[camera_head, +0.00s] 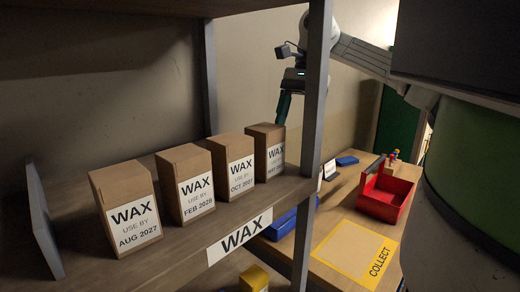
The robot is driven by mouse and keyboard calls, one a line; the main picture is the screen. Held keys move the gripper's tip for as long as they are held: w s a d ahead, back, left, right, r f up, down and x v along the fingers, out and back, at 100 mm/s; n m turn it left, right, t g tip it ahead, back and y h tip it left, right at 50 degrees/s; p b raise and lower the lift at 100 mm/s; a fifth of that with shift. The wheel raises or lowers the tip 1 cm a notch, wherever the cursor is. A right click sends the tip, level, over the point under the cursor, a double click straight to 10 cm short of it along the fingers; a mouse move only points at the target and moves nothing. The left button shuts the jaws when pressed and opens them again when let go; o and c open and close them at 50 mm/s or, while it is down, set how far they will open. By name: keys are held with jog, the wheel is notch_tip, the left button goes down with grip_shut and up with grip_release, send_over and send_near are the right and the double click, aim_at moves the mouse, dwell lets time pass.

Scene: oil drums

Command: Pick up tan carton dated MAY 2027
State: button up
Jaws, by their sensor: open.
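Several tan cartons labelled WAX stand in a row on a shelf. The front one (127,212) reads AUG 2027, the second (186,180) FEB 2028 and the third (233,165) OCT 2027. The farthest carton (267,136) stands at the right end; its small slanted date appears to read MAY 2027. My gripper (284,108) points down just above and behind the top right of that farthest carton. Its fingers overlap in this view and the tips are partly hidden. Nothing shows held in it, and it is open.
A grey shelf post (316,130) rises right of the cartons. A WAX sign (240,236) is on the shelf edge. A table at the right holds a red tray (387,197), a blue bin (285,222) and a yellow-edged COLLECT area (350,252) that is bare.

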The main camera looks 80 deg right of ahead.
aim_at(269, 147)
jog(key=w+a, duration=0.1)
jog(key=a, duration=0.1)
jog(key=w+a, duration=0.1)
jog(key=a, duration=0.1)
jog(key=w+a, duration=0.1)
jog(key=a, duration=0.1)
jog(key=shift+w+a+p, duration=0.25)
jog(key=shift+w+p, duration=0.05)
jog(key=shift+p, duration=0.1)
jog(key=shift+p+x, duration=0.35)
jog(key=shift+x, duration=2.2)
jog(key=shift+c, duration=0.4)
jog(key=c, duration=0.8)
jog(key=shift+r, duration=0.15)
